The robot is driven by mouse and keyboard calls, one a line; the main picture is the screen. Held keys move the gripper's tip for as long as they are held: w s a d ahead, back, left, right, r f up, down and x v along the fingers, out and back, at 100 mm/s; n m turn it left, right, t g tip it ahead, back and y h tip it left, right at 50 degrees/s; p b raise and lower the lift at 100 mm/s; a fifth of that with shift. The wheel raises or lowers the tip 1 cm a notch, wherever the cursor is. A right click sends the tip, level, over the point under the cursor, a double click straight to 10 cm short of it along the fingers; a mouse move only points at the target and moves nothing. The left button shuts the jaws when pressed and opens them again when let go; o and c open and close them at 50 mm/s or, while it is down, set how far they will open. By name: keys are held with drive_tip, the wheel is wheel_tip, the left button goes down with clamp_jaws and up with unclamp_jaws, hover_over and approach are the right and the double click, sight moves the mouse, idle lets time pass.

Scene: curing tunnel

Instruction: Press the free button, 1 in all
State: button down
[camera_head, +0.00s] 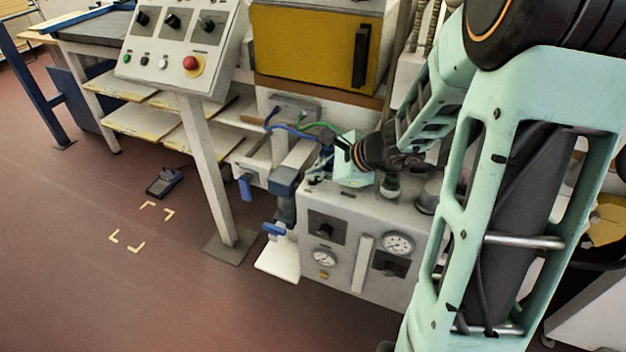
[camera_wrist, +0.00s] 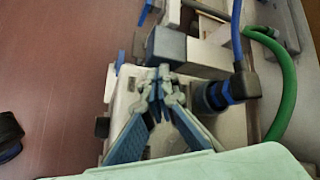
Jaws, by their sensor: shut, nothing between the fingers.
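My gripper (camera_wrist: 160,76) is shut and empty, its fingertips together above the pale top of the grey gauge box, close to a dark grey block (camera_wrist: 178,46) in the wrist view. In the camera_head view the gripper (camera_head: 318,178) reaches over the left end of the gauge box (camera_head: 345,222); its tips are hard to make out. I cannot tell which button is the free one. A small yellow button (camera_head: 324,275) is on the box's front. The sloped panel has a red mushroom button (camera_head: 191,63), a white button (camera_head: 163,62) and a green button (camera_head: 127,58). No button shows under the fingertips.
A green hose (camera_wrist: 284,85) and a blue hose (camera_wrist: 237,30) run close to my gripper. A yellow-fronted machine (camera_head: 305,50) stands behind. Floor at left is mostly clear.

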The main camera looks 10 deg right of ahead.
sight(315, 183)
drive_tip(key=shift+r+p, duration=0.3)
drive_tip(key=shift+r, duration=0.3)
drive_tip(key=shift+r, duration=0.1)
wheel_tip(315, 183, up, 5)
drive_tip(key=p, duration=0.4)
idle(0.6)
